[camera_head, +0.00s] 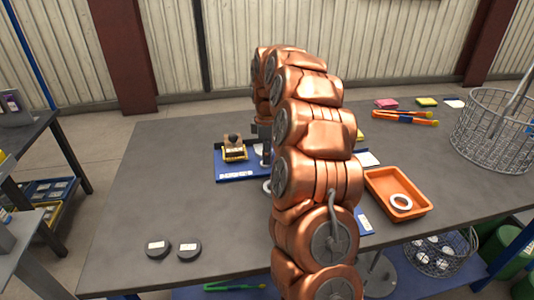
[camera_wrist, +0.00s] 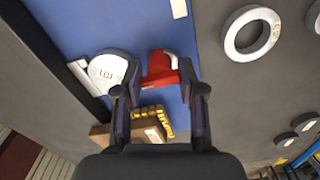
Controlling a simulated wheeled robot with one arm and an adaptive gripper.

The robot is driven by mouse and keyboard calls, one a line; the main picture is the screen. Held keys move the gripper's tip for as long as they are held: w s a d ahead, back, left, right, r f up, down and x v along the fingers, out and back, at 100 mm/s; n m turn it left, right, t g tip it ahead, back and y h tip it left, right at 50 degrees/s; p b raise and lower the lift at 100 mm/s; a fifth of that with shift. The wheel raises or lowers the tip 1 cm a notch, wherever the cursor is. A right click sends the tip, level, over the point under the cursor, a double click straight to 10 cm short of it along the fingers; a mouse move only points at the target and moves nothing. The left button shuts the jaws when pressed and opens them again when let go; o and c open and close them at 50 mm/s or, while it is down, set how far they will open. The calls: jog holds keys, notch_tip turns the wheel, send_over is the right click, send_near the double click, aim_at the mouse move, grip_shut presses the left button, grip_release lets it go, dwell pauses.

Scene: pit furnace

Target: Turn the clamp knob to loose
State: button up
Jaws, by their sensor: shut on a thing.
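The red clamp knob (camera_wrist: 160,72) shows in the wrist view between the fingertips of my gripper (camera_wrist: 160,92), which is shut on it. A white round plate (camera_wrist: 108,70) with small dark lettering lies beside the knob; I cannot read the lettering surely. A yellow toothed part (camera_wrist: 152,115) and a brown block lie close by on the blue board (camera_wrist: 85,22). In the head view the blue board (camera_head: 236,178) carries a yellow piece (camera_head: 234,155) with a dark top. My arm hides the knob and most of the gripper there.
An orange tray (camera_head: 420,208) with a white ring stands right of my arm. A wire basket (camera_head: 495,135) stands at the back right. Two dark labelled discs (camera_head: 158,249) lie at the front left. A loose white ring (camera_wrist: 252,33) lies near the board.

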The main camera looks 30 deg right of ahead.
jog(key=shift+r, duration=0.1)
jog(key=o, duration=0.9)
jog(key=shift+r, duration=0.1)
jog(key=shift+r, duration=5.85)
jog(key=shift+a, duration=0.1)
